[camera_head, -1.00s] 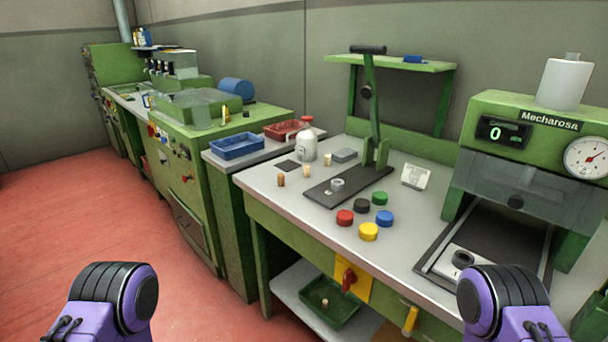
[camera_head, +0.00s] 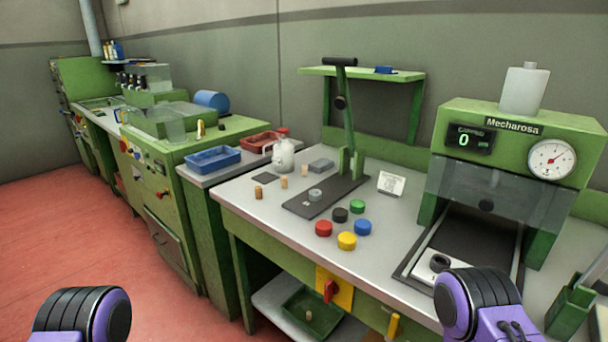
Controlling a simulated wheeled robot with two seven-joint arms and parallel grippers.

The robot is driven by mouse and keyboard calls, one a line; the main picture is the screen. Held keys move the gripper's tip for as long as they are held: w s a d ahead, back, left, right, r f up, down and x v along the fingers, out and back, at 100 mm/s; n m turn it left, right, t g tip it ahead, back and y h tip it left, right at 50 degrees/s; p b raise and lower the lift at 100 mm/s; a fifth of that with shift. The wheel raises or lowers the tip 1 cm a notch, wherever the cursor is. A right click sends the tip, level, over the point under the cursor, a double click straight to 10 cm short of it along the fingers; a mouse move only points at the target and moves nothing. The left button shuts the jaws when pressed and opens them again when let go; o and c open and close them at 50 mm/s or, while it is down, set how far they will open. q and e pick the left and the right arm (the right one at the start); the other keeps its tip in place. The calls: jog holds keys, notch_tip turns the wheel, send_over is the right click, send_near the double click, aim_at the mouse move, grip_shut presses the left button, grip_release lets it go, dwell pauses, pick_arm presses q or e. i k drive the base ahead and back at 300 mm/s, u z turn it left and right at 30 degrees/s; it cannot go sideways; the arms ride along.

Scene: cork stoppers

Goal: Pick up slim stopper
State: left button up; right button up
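Three small cork stoppers stand on the grey bench top near its left end. A browner one (camera_head: 257,194) is nearest the front edge, a paler one (camera_head: 284,182) is behind it, and another pale one (camera_head: 305,171) is farther back. One more small stopper (camera_head: 308,315) is in the green tray on the lower shelf. They are too small to tell surely which is the slim one. Only purple and black parts of my two arms show at the bottom. Both grippers are out of view.
A lever press (camera_head: 347,130) stands on the bench (camera_head: 262,226), with several coloured caps in front. A white bottle (camera_head: 284,156), blue tray (camera_head: 212,160) and red tray (camera_head: 262,143) are to the left. A green machine (camera_head: 510,150) stands right. Red floor is clear at left.

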aim_at(257, 189)
jog(key=u, duration=1.95)
jog(key=i, duration=1.45)
